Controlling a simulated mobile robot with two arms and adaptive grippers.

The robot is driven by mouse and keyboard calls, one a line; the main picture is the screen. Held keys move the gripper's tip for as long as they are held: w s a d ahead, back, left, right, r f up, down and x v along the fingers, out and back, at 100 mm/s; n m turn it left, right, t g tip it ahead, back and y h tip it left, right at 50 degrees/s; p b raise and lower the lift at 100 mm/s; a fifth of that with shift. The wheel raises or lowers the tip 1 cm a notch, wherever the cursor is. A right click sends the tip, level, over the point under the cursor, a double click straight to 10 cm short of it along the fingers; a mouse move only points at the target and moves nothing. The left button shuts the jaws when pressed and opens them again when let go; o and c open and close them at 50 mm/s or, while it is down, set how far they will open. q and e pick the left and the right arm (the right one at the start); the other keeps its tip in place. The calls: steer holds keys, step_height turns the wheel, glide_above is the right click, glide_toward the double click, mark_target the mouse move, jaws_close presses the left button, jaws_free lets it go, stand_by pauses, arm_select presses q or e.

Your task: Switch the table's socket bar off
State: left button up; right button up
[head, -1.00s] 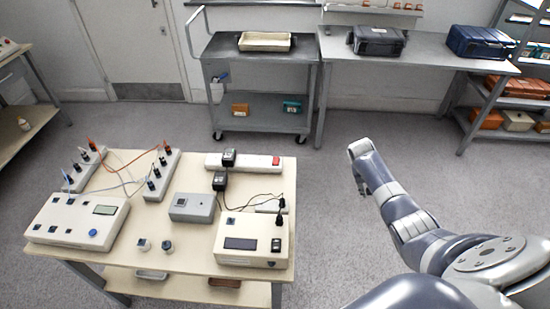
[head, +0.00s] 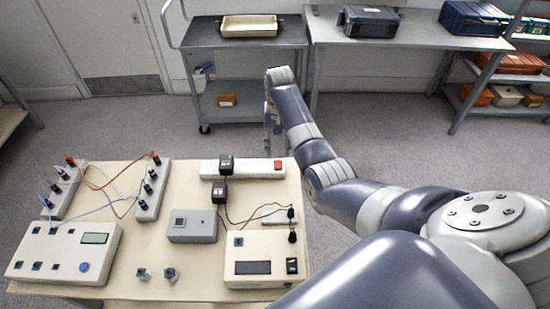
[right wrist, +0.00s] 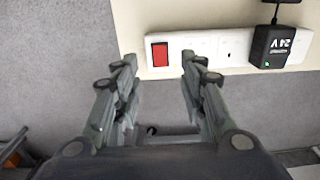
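The white socket bar (head: 252,169) lies along the far edge of the table. Its red switch (head: 278,165) is at the right end. In the right wrist view the red switch (right wrist: 159,54) shows at the left end of the bar (right wrist: 200,47), with a black 24V adapter (right wrist: 270,47) plugged in farther right. I cannot tell the switch's position. My right gripper (head: 268,146) is beyond the table's far edge near the switch end. In the right wrist view my right gripper (right wrist: 159,64) is open and empty, its fingers either side of the switch in the picture. My left gripper is not in view.
On the table are a grey box (head: 193,226), a device with a dark display (head: 256,262), a device with a blue knob (head: 66,254), and terminal strips with cables. A cart (head: 200,45) and a bench (head: 420,32) stand behind.

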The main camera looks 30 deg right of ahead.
glide_above(278, 168)
step_height(278, 168, down, 5)
steer(key=shift+s+r, duration=0.1)
steer(key=f, duration=0.2)
steer(key=shift+w+f, duration=0.2)
steer(key=shift+f, duration=0.1)
steer(key=shift+d+f, duration=0.1)
steer(key=shift+f, duration=0.75)
steer(key=shift+c, duration=0.8)
jaws_close()
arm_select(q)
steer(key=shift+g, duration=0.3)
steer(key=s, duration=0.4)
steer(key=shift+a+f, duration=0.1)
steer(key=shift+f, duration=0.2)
